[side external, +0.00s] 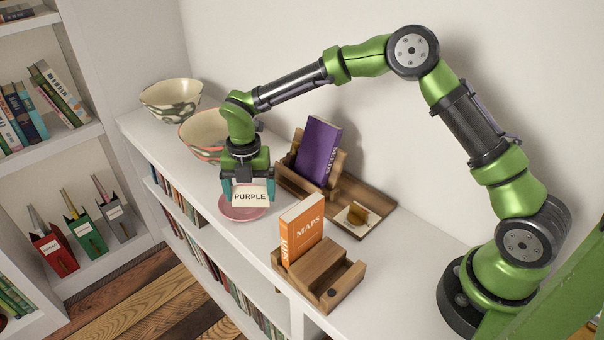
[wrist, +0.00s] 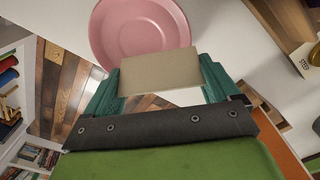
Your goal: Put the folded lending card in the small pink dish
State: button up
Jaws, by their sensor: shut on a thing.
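My gripper (side external: 248,190) is shut on the folded lending card (side external: 250,197), a cream card with PURPLE printed on its face. The small pink dish (side external: 235,212) lies on the white shelf top, partly hidden behind the card and the fingers. In the wrist view the card (wrist: 160,70) sits between my teal fingertips (wrist: 160,85) and overlaps the near part of the dish (wrist: 138,20). The card is in front of or above the dish; I cannot tell how high, or whether they touch.
A wooden stand with an orange MAPS book (side external: 303,230) stands to the right of the dish. A wooden tray (side external: 375,203) with a purple book (side external: 318,150) and a small card lies behind. Two patterned bowls (side external: 170,100) stand at the back left. The shelf's front edge is close.

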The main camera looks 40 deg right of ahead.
jog(key=shift+f, duration=0.5)
jog(key=shift+f, duration=0.4)
jog(key=o, duration=0.7)
jog(key=shift+o, duration=0.2)
jog(key=shift+r, duration=0.1)
